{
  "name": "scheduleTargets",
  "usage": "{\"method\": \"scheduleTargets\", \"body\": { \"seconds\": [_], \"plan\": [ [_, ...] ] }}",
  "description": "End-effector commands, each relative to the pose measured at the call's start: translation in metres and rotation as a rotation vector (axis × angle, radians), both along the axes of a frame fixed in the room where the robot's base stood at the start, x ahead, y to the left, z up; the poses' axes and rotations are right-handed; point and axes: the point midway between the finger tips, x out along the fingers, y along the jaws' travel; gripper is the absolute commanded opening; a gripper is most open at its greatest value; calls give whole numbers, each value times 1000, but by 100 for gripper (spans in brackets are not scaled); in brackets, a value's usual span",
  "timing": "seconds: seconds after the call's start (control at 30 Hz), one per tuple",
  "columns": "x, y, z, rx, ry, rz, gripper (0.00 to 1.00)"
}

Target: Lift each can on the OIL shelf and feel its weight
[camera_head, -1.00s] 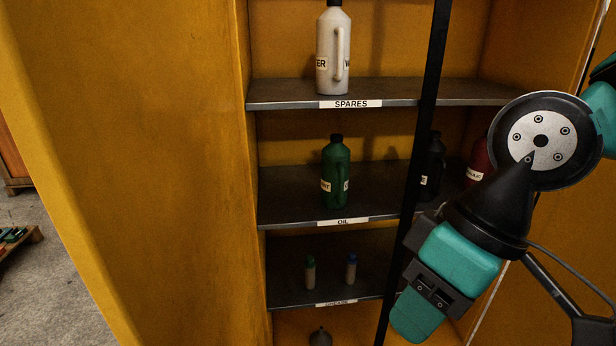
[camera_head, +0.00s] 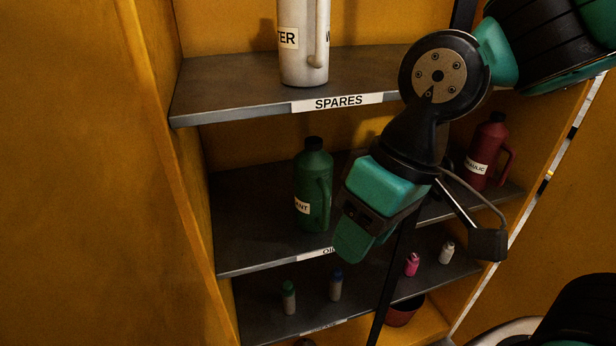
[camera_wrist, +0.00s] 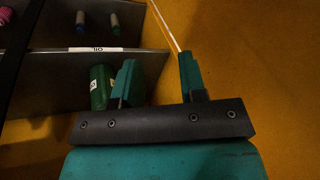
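The OIL shelf (camera_head: 245,245) is the middle dark shelf of the yellow cabinet. A green can (camera_head: 313,195) with a black cap stands upright on it at the left. A dark red can (camera_head: 488,155), its label ending in "ULIC", stands at the right. A dark can seen between them earlier is hidden behind my arm. My gripper (camera_head: 352,242) is in front of the shelf, just right of the green can. In the wrist view its fingers (camera_wrist: 158,78) are apart with nothing between them. The green can (camera_wrist: 98,88) shows there, beside and partly behind the left finger.
The SPARES shelf (camera_head: 230,95) above bears a white can (camera_head: 302,45). The shelf below holds small bottles, including a blue-capped one (camera_head: 336,285) and a pink one (camera_head: 412,264). A dark upright post (camera_head: 392,275) stands at the cabinet front. A red bowl (camera_head: 403,313) is at the bottom.

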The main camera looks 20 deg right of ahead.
Motion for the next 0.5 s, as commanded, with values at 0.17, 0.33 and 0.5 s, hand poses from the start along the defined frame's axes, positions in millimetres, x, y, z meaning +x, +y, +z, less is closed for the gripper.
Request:
{"method": "scheduleTargets", "body": {
  "seconds": [0.17,0.33,0.5],
  "plan": [
    [67,0,25,-136,20,-399,38],
    [127,-3,28,-250,-65,-787,38],
    [160,-5,27,-291,-172,-1019,38]
  ]
}}
